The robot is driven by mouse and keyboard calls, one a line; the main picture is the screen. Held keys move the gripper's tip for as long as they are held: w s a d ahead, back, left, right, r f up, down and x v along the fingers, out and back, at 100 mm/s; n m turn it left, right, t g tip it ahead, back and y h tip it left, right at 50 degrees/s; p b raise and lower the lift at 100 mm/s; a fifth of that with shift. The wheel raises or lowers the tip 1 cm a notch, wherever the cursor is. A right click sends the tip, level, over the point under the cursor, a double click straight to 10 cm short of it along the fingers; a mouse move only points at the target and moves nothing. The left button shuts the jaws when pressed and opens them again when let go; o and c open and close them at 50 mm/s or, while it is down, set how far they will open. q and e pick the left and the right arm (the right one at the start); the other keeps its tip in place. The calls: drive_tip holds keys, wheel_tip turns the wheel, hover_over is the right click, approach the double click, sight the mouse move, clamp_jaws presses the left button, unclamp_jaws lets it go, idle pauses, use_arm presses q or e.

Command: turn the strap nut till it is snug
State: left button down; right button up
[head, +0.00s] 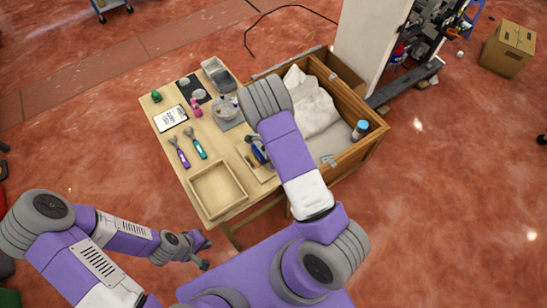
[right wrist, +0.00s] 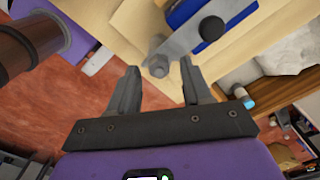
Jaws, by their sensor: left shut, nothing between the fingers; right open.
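In the right wrist view a grey strap nut (right wrist: 158,68) sits at the end of a flat metal strap (right wrist: 185,42). The strap runs beside a round black knob and a blue body (right wrist: 185,12) on a pale wooden board. My right gripper (right wrist: 160,66) is open, with one finger on each side of the nut in the picture. Gaps show on both sides, and the depth between fingertips and nut is unclear. In the head view the blue body (head: 258,151) shows on the table, partly behind my right arm. My left gripper (head: 204,243) is shut and empty, off the table's near edge.
The table holds an empty wooden tray (head: 218,190), a purple-handled tool (head: 181,153), a teal-handled tool (head: 196,144) and a paper sheet (head: 170,118). A wooden crate (head: 352,158) with white cloth and a blue-capped bottle (head: 360,129) adjoins it on the right.

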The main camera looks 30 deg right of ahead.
wheel_tip(320, 180, up, 8)
drive_tip(key=shift+f+p, duration=0.25)
drive_tip(key=shift+p, duration=0.25)
drive_tip(key=s+a+f+n+g, duration=0.1)
drive_tip(key=s+a+f+n, duration=0.1)
drive_tip(key=s+f+n, duration=0.45)
drive_tip(key=s+a+f+n+t+y+b, duration=0.1)
drive_tip(key=s+a+n+y, duration=0.1)
drive_tip(key=s+a+n, duration=0.4)
drive_tip(key=s+a+n+t+y, duration=0.15)
drive_tip(key=s+a+n, duration=0.25)
drive_tip(key=a+n, duration=0.5)
wheel_tip(320, 180, down, 9)
drive_tip(key=b, duration=0.8)
drive_tip(key=shift+d+r+g+y, duration=0.2)
drive_tip(key=shift+d+g+y, duration=0.15)
drive_tip(key=shift+d+g, duration=0.1)
